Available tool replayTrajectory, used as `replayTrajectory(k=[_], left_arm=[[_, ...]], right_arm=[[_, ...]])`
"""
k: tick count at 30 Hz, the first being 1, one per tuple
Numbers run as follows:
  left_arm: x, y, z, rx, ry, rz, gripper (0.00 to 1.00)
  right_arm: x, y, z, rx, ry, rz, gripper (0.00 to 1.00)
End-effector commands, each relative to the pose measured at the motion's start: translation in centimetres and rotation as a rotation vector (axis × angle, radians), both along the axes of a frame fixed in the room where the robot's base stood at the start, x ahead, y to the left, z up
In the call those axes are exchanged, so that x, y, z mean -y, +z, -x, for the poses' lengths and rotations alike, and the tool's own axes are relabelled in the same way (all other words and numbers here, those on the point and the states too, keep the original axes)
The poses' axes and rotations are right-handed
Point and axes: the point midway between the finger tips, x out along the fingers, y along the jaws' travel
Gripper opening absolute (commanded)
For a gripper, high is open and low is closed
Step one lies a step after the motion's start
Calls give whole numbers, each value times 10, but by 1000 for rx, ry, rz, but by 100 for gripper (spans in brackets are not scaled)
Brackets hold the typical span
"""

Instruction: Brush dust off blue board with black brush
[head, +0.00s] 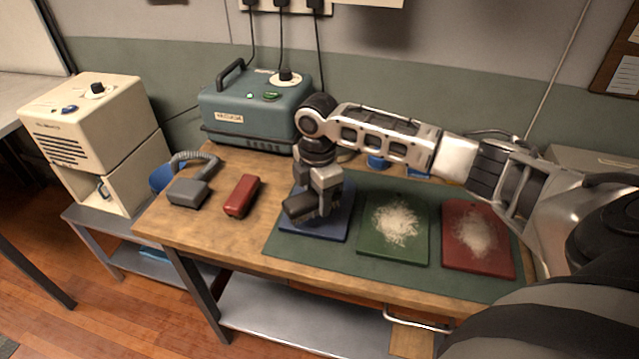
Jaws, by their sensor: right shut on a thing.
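The blue board (335,228) lies at the left end of the green mat (345,263) on the wooden table. My right gripper (318,205) is over the blue board and shut on the black brush (300,209). The brush is low over the board's left part, and I cannot tell whether it touches. Little of the board's surface shows behind the brush and gripper, and no dust is clear on the visible part. My left gripper is not in view.
A green board (378,247) and a red board (490,263), both with white dust, lie to the right. A red block-like tool (242,196) and a grey device with a hose (188,193) lie to the left. A teal machine (250,110) stands behind.

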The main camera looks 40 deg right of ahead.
Motion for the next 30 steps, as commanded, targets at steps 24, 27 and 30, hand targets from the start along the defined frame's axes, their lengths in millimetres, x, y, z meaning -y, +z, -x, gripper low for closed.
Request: replayTrajectory(k=[24, 27, 30], left_arm=[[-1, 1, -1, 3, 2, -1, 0], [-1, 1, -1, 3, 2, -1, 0], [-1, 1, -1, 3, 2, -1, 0]], right_arm=[[-2, 34, -2, 1, 5, 1, 17], [-2, 34, -2, 1, 5, 1, 17], [-4, 35, -1, 1, -7, 0, 17]])
